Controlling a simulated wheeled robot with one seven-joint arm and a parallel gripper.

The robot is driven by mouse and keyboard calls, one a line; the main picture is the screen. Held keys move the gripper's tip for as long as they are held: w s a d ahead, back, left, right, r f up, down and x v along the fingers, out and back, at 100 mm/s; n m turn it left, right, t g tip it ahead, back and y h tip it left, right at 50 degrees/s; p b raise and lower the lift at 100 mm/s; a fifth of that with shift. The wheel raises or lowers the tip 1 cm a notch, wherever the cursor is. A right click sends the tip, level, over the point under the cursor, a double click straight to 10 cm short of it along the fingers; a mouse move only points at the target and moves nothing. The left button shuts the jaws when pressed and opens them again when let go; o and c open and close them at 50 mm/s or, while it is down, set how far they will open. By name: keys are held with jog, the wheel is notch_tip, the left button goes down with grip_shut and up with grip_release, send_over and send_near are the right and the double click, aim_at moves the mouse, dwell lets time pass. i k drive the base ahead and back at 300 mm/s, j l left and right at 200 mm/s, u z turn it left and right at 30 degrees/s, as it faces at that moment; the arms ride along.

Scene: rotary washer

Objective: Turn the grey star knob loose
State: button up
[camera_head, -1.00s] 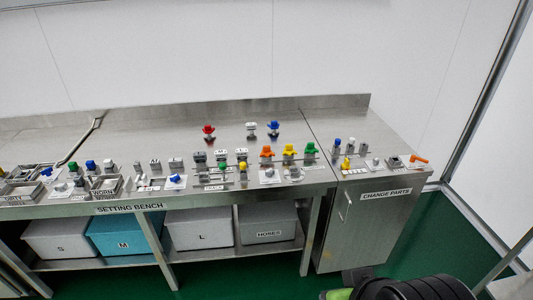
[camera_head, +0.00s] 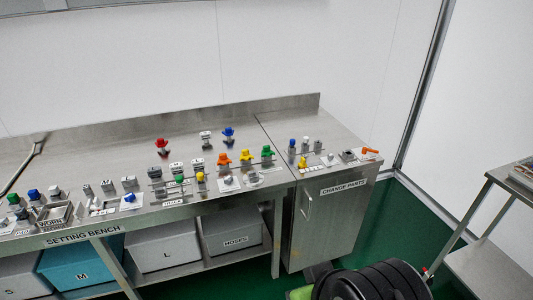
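Several small knobs stand on the steel setting bench (camera_head: 110,128) and on the change parts cabinet (camera_head: 328,215). A grey knob on a white plate (camera_head: 228,181) is near the bench's front edge. Another grey knob on a pale plate (camera_head: 330,158) is on the cabinet top. A grey-white knob (camera_head: 206,137) stands at the back between a red knob (camera_head: 162,146) and a blue knob (camera_head: 228,134). They are too small to tell which is the grey star knob.
Orange (camera_head: 225,158), yellow (camera_head: 246,155) and green (camera_head: 267,151) knobs stand close together near the bench's right end. Grey and teal bins sit on the shelf below. A steel trolley (camera_head: 482,245) stands at the right. Green floor (camera_head: 400,215) is clear between cabinet and trolley.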

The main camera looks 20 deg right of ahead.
aim_at(228, 179)
jog(key=i+u, duration=0.4)
jog(key=i+l+u, duration=0.2)
jog(key=i+u, duration=0.15)
jog(key=i, duration=0.15)
jog(key=i+l+u, duration=0.4)
jog(key=j, duration=0.1)
